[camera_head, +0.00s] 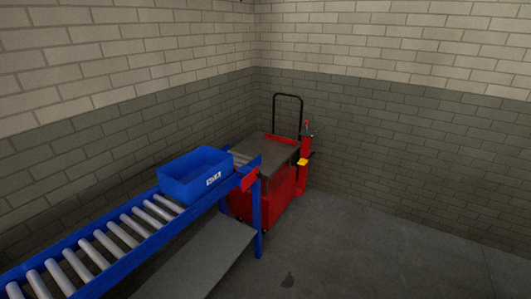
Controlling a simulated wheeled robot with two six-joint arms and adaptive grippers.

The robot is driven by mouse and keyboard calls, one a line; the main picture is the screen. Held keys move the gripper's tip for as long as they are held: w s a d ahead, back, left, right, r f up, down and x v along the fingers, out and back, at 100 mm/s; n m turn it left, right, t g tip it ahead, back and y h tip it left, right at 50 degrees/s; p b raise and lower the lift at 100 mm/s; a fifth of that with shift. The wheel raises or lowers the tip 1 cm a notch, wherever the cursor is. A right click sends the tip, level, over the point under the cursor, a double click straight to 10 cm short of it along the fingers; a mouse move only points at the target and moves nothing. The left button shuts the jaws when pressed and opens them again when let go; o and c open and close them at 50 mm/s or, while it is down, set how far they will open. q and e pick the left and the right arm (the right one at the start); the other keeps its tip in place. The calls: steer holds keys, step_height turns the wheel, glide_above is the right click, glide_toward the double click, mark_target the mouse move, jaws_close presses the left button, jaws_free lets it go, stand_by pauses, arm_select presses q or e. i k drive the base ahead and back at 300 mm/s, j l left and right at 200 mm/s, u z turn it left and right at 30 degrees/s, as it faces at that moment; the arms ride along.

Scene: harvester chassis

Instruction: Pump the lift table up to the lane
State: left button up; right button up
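The red lift table (262,202) stands at the end of the roller lane, near the room corner. Its dark flat top (268,147) looks close to the lane's height; I cannot tell whether they are level. A black push handle (288,97) rises at its back. A red post with a yellow part (303,162) stands on its right side. The blue roller lane (135,232) runs from the lower left to the table. A blue tote (196,175) with a white label sits on the rollers near the lane's far end. Neither gripper shows.
A red piece (249,179) sits at the lane's end beside the table. A grey flat panel (205,262) lies below the lane. Brick walls (400,140) close off the left and back. The concrete floor (370,255) to the right is clear, apart from a dark stain.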

mark_target(303, 162)
steer(key=u, duration=0.25)
steer(key=i+l+u, duration=0.45)
steer(key=l, duration=0.25)
steer(key=i+l+u, duration=0.45)
steer(key=l, duration=0.4)
steer(key=i+l, duration=0.15)
steer(key=l, duration=0.2)
steer(key=i+l, duration=0.15)
steer(key=l, duration=0.2)
steer(key=i+l, duration=0.15)
steer(key=l, duration=0.2)
steer(key=i+l, duration=0.15)
steer(key=l, duration=0.25)
steer(key=i+l, duration=0.15)
steer(key=l, duration=0.2)
